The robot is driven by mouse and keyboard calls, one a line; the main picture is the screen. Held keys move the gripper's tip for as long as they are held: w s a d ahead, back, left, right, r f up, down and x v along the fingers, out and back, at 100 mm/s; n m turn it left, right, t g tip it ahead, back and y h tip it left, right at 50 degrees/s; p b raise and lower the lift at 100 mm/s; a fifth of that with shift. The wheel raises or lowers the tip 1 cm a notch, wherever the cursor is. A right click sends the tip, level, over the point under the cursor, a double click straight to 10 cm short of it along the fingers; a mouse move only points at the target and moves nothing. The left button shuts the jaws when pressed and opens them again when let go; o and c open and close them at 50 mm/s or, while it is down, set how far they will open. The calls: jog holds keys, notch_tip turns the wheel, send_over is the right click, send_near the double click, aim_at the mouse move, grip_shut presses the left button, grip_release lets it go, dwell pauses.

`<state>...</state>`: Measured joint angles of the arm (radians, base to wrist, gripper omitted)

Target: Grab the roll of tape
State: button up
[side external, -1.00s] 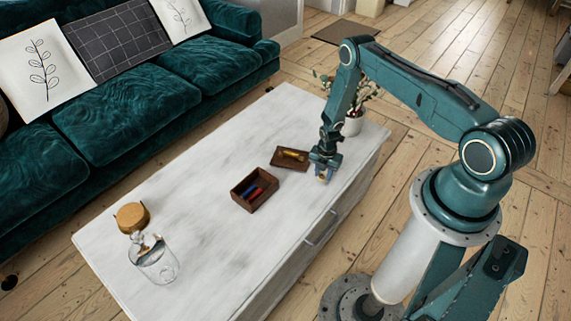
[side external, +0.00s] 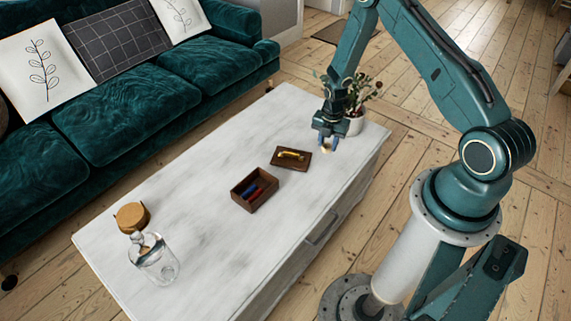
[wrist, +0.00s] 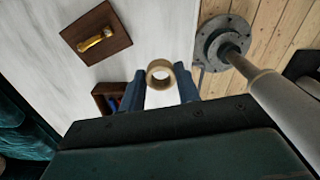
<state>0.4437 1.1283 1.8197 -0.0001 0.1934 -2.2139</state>
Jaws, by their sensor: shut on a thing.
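The roll of tape (wrist: 151,82) is a tan ring, seen between the two blue fingers of my gripper (wrist: 160,88) in the wrist view. My gripper (side external: 327,145) is shut on it. In the side view the roll (side external: 325,151) shows only as a small pale bit below the fingers, mostly hidden by them. The gripper appears to be above the white marble table (side external: 200,200), near its right end.
A wooden lid with a gold handle (side external: 291,157) and an open wooden box with red and blue items (side external: 254,189) lie on the table. A potted plant (side external: 355,122) stands close behind my gripper. A glass jar (side external: 155,259) and round wooden coasters (side external: 132,216) are at the left end.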

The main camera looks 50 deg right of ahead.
aim_at(327, 145)
jog(key=shift+r, duration=1.55)
jog(key=shift+w, duration=0.1)
